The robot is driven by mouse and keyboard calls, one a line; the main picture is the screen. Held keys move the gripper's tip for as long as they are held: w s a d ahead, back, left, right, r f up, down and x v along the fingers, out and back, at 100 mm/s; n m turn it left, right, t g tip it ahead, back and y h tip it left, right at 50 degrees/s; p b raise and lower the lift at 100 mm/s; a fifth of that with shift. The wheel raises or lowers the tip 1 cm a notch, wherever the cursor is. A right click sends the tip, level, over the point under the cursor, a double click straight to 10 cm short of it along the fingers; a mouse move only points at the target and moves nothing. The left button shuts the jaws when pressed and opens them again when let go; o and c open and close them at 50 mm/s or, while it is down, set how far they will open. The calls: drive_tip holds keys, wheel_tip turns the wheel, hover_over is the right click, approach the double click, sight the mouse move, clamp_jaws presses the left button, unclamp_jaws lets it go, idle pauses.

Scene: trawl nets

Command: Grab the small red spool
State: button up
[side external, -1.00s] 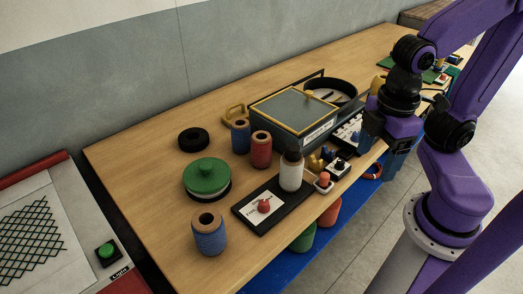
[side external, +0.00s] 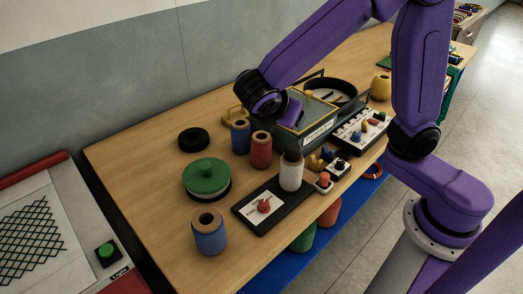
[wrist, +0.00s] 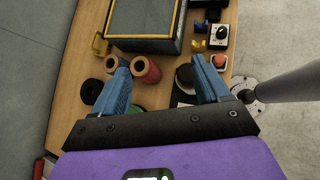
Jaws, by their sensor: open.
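The small red spool (side external: 261,153) stands upright on the wooden table, just right of a blue spool (side external: 240,137) and in front of the glass-topped box. In the wrist view the red spool (wrist: 147,72) shows its hollow top between the fingers, closer to the left one. My gripper (wrist: 161,64) is open with nothing between its blue fingers, which appear above the table items. In the side view my wrist is above and behind the spools; the fingers are not clearly visible there. The left finger partly covers the blue spool in the wrist view.
The glass-topped box (side external: 283,124) stands close behind the red spool. A white bottle with a dark cap (side external: 291,175), a green-lidded round container (side external: 206,177), a black ring (side external: 193,139) and a larger blue spool (side external: 209,235) stand nearby. The table's left end is clear.

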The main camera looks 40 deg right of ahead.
drive_tip(key=w+a+n+t+h, duration=0.2)
drive_tip(key=w+a+n+h, duration=0.1)
drive_tip(key=w+a, duration=0.25)
approach(258, 155)
drive_tip(key=shift+s+d+f, duration=0.1)
drive_tip(key=shift+d+f, duration=0.4)
drive_tip(key=shift+d, duration=0.15)
drive_tip(key=x, duration=0.5)
drive_tip(key=shift+w+d+f, duration=0.15)
drive_tip(key=shift+w+d, duration=0.05)
drive_tip(key=shift+d, duration=0.05)
drive_tip(key=shift+w+x, duration=0.25)
drive_tip(key=shift+x, duration=2.8)
drive_tip(key=shift+a, duration=0.1)
drive_tip(key=c, duration=0.7)
drive_tip(key=shift+c, duration=0.4)
drive_tip(key=shift+r, duration=0.25)
